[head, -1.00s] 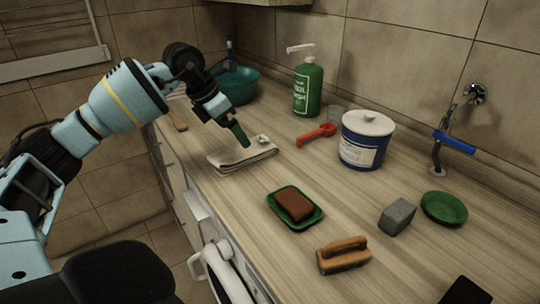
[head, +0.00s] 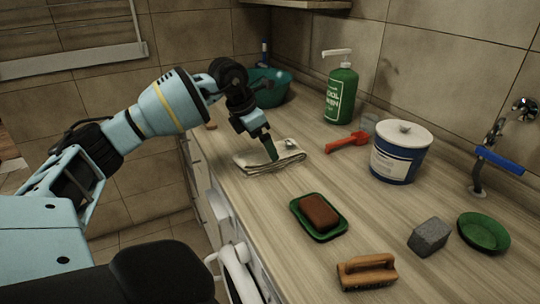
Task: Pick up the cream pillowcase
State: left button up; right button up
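The cream pillowcase (head: 257,167) lies folded in a flat stack on the wooden counter, near its front edge, left of the middle in the head view. My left gripper (head: 273,157) reaches down onto it from the upper left. Its dark green fingertip is at the top of the cloth and seems to touch it. The fingers overlap from this side, so I cannot tell whether they are open or shut, or whether cloth is between them. My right gripper is not in view.
Behind the arm is a teal basin (head: 272,87). A green tray (head: 318,225) with a brown block, a brush (head: 367,273), grey block (head: 428,236) and green dish (head: 484,232) lie nearer.

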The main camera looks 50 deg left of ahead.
pick_arm(q)
jog(key=x, duration=0.4)
jog(key=shift+w, duration=0.35)
jog(key=c, duration=1.2)
jog(key=shift+r, duration=0.1)
jog(key=shift+r, duration=0.5)
notch_tip(320, 180, up, 2)
jog(key=shift+r, duration=0.1)
jog(key=s+d+b, duration=0.1)
jog(key=s, duration=0.3)
jog(key=s+d+b, duration=0.1)
jog(key=s, duration=0.4)
jog(key=s+d+r+b, duration=0.1)
jog(key=s, duration=0.3)
jog(key=shift+s+r, duration=0.1)
jog(key=shift+s, duration=0.15)
jog(key=shift+s+d+r, duration=0.1)
jog(key=shift+s+d, duration=0.05)
jog(key=shift+s, duration=0.4)
jog(key=shift+s+d+r, duration=0.1)
jog(key=shift+s+d, duration=0.1)
jog(key=shift+s, duration=0.3)
